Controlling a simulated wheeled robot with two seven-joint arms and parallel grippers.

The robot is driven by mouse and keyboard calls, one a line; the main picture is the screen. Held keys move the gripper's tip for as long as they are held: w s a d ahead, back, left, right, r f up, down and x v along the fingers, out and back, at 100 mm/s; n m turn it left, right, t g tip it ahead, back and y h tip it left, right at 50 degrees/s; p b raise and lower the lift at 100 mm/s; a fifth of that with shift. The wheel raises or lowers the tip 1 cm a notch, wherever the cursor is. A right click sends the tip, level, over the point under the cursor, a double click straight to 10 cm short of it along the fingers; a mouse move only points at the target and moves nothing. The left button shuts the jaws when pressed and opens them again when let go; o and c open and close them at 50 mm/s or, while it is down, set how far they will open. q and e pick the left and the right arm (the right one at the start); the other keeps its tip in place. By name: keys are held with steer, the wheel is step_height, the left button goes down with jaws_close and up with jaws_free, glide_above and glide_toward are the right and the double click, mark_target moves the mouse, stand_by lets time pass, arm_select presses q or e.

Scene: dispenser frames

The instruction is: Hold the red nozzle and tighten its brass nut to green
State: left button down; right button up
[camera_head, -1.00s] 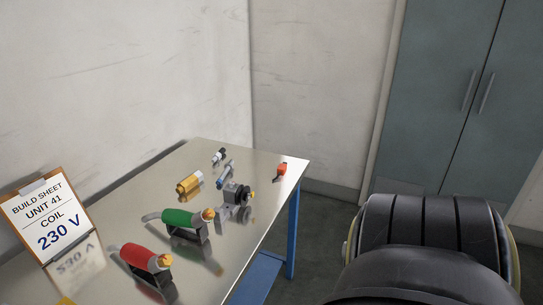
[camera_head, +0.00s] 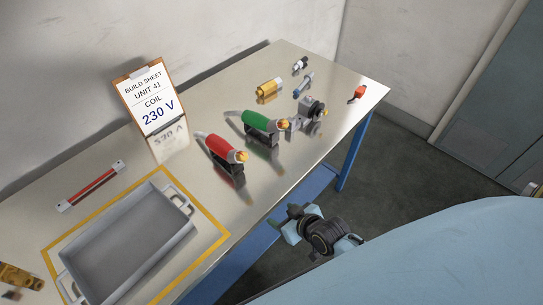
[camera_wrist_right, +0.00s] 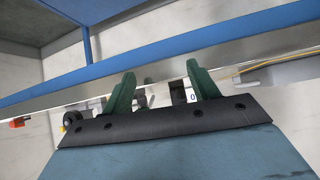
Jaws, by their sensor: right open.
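The red nozzle (camera_head: 221,148) rests tilted in a dark stand on the metal table, in the middle of the head view. Its brass nut (camera_head: 242,156) is at its right end; no green mark can be made out on it. My right gripper (camera_head: 286,222) is off the table's front edge, to the lower right of the red nozzle and apart from it. In the right wrist view its two green fingers (camera_wrist_right: 162,84) stand wide apart with nothing between them. The red nozzle cannot be made out there. My left gripper is not in view.
A green nozzle (camera_head: 259,121) stands just right of the red one. A grey tray (camera_head: 108,213) lies inside a yellow outline at the front left. A build sheet (camera_head: 149,98) reads 230 V. A red-striped bar (camera_head: 91,186) lies behind the tray. A blue rail runs below the table edge.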

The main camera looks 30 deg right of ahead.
mark_target(244, 157)
steer(key=w+a+r+t+y+p, duration=0.1)
steer(key=w+r+t, duration=0.1)
steer(key=r, duration=0.7)
steer(key=w+a+r+t+y+p, duration=0.1)
steer(key=w+r, duration=0.2)
steer(key=r, duration=0.5)
steer(key=shift+n, duration=0.3)
steer(key=x, duration=1.3)
steer(key=shift+w+d+r, duration=0.1)
steer(key=shift+w+d, duration=0.05)
steer(key=shift+d, duration=0.2)
jaws_close()
